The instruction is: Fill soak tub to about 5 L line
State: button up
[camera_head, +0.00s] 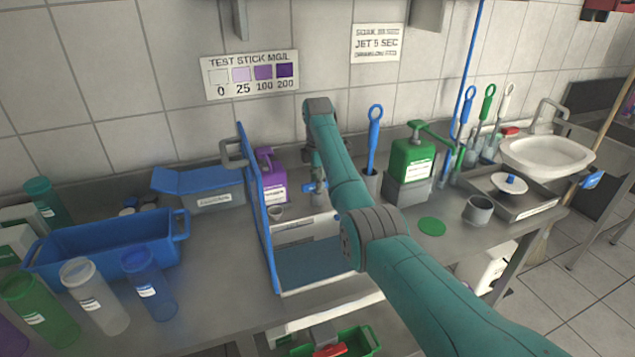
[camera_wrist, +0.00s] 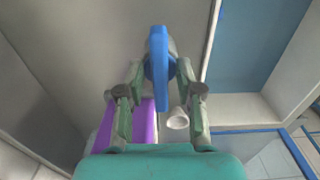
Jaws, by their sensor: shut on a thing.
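My gripper (camera_head: 314,186) reaches down in front of the back wall, beside an upright blue panel (camera_head: 262,215). In the wrist view, my gripper (camera_wrist: 158,72) is shut on a blue lever-like part (camera_wrist: 161,88), which looks like a tap handle. No water stream can be made out. A blue tub with end handles (camera_head: 62,268) stands on the counter at the left, well away from my gripper. It is probably the soak tub; its inside, level and any line are not readable. A bay with a blue lower surface (camera_head: 325,265) lies below my gripper, partly hidden by my arm.
A purple container (camera_head: 271,180) stands close to my gripper, and also shows in the wrist view (camera_wrist: 143,122). Several bottles stand at the front left.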

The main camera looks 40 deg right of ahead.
jog(key=o, duration=0.8)
jog(key=shift+r, duration=3.75)
